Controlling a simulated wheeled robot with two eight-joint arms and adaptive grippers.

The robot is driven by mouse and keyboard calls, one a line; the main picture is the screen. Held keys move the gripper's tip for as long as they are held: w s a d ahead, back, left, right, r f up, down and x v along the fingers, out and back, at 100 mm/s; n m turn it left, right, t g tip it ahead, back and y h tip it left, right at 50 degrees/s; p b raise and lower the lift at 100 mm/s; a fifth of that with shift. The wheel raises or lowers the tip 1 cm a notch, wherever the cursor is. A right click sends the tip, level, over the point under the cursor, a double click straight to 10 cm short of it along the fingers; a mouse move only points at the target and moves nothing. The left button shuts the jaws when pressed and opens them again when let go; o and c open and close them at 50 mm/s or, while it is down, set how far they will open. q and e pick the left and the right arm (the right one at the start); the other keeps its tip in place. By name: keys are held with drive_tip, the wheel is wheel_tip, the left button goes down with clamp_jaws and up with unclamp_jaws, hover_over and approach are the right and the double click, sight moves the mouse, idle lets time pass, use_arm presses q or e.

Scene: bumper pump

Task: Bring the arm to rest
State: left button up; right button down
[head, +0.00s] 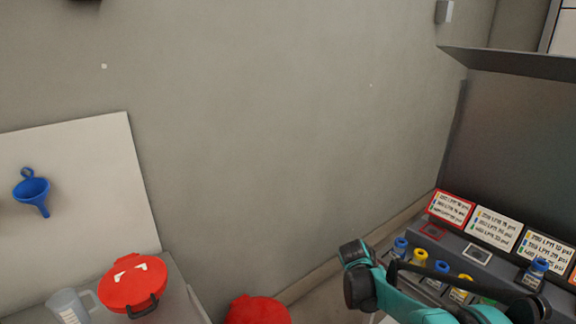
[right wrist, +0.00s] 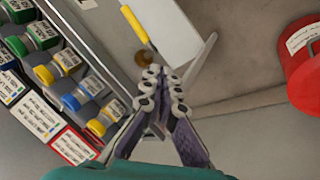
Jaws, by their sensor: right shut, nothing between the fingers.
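My right arm (head: 405,298) shows teal and black at the lower right of the head view, bent in front of a rack of colored-capped parts. My right gripper (right wrist: 162,88) is in the middle of the right wrist view, with its two linked fingers brought together and nothing between them. It is seen in front of the floor and wall, apart from the rack parts. I cannot make it out clearly in the head view. My left gripper is not in view.
A sloped rack (head: 452,245) holds several parts with blue and yellow caps under flow and pressure labels (head: 496,228). At left are a red lidded container (head: 132,284), a clear jug (head: 70,306) and a hanging blue funnel (head: 32,188). Another red object (head: 258,310) stands low at center.

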drive_tip(key=s+a+r+n+t+y, duration=0.25)
drive_tip(key=s+a+r, duration=0.25)
drive_tip(key=s+r, duration=0.55)
drive_tip(key=s+a+f+t+y, duration=0.1)
drive_tip(key=s+a, duration=0.1)
drive_tip(key=s, duration=0.4)
drive_tip(key=s+a+f+t+y, duration=0.1)
drive_tip(key=s+a+t+y, duration=0.1)
drive_tip(key=s, duration=0.5)
drive_tip(key=shift+a+f+n, duration=0.2)
drive_tip(key=shift+a+n, duration=0.25)
drive_tip(key=shift+a, duration=0.3)
